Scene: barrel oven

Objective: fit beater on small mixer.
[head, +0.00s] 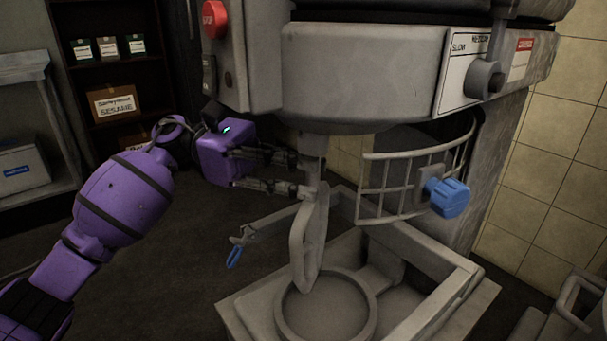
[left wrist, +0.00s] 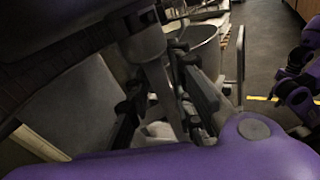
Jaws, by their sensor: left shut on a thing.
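The small mixer (head: 370,75) stands at the upper middle of the head view, its grey head above a bowl frame. A short drive shaft (head: 313,145) points down from its underside. The flat grey beater (head: 310,240) hangs upright just below the shaft, its loop over the ring of the frame. My left gripper (head: 308,178) comes in from the left and is shut on the beater's upper stem. Whether the stem touches the shaft or is seated in it, I cannot tell. In the left wrist view a grey stem (left wrist: 158,80) shows between the dark fingers.
A wire guard (head: 415,180) with a blue knob (head: 447,197) curves right of the beater. The bowl frame (head: 440,255) below has an empty ring (head: 283,325). Shelves with boxes (head: 115,102) stand at the back left. Open floor lies left of the mixer.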

